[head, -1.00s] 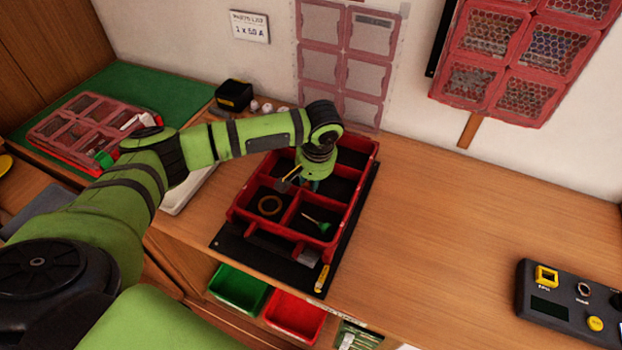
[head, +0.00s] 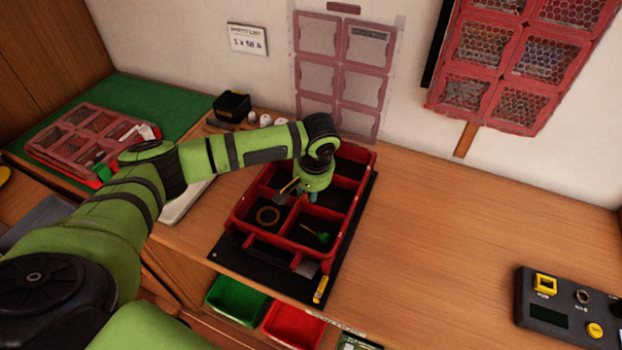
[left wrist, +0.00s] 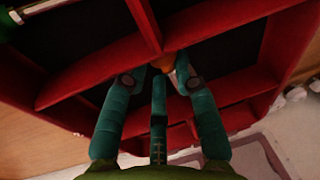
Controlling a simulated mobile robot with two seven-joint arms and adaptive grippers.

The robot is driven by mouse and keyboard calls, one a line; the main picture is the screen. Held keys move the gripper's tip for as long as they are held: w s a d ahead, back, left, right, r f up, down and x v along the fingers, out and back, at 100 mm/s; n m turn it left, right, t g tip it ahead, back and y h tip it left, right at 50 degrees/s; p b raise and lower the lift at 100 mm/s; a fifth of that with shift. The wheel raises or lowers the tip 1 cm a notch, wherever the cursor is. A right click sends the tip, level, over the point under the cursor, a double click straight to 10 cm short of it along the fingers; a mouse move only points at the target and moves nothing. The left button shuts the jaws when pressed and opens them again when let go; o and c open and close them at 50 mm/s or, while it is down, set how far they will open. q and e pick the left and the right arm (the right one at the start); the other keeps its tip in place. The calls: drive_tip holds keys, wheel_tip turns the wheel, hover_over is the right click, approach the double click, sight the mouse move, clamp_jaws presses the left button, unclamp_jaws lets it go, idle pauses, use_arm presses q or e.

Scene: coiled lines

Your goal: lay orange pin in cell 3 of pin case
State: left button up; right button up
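The red pin case (head: 338,259) stands on a black mat on the bench, with dark cells split by red dividers. My left gripper (head: 313,196) points down over its middle, and it also shows in the left wrist view (left wrist: 158,78). There its teal fingers reach toward a divider junction. A small orange piece (left wrist: 165,62), perhaps the orange pin, shows at the fingertips. I cannot tell whether it is gripped or lies beyond them. Cell numbers are not readable. My right gripper is not in view.
A tan ring (head: 268,215) and a green-headed item (head: 320,235) lie in front cells. A yellow-handled tool (head: 320,289) lies on the mat's front edge. Green (head: 236,299) and red (head: 292,326) bins sit below the bench front.

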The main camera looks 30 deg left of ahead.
use_arm(q)
wheel_tip(320, 180, up, 12)
drive_tip(key=s+d+b, duration=0.1)
drive_tip(key=shift+d, duration=0.4)
drive_tip(key=shift+c, duration=0.4)
idle(0.3)
clamp_jaws()
